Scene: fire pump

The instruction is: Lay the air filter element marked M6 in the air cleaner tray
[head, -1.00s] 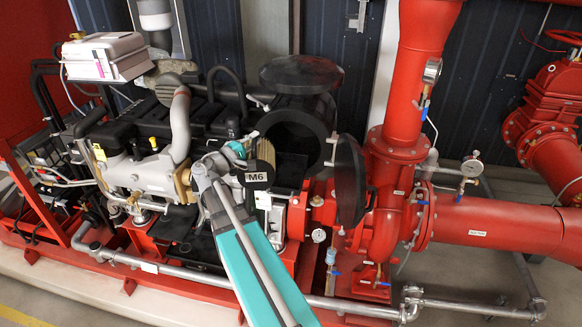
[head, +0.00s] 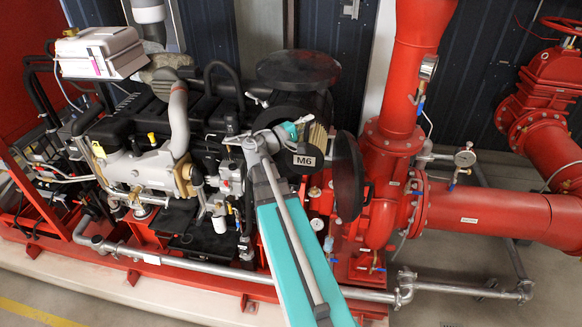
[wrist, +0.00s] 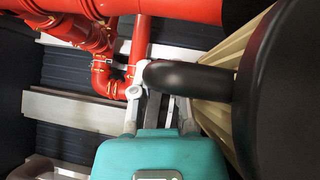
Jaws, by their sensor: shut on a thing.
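The air filter element (head: 316,137) has tan pleats and a black round end cap labelled M6. It is in my gripper (head: 290,129), in front of the black air cleaner housing (head: 318,102). The wrist view shows its pleats (wrist: 212,100) and black end cap at the right, with a rounded black handle (wrist: 190,78) reaching between the fingers of my gripper (wrist: 155,88), which is shut on it. The element and my arm hide most of the housing's round opening. I cannot make out the tray inside, nor whether the element touches the housing.
A black round cover (head: 348,178) stands open just right of the element. A red vertical pipe (head: 398,105) is beyond it. The engine (head: 145,170), with hoses and pipes, fills the left. A wide black disc (head: 298,68) tops the housing.

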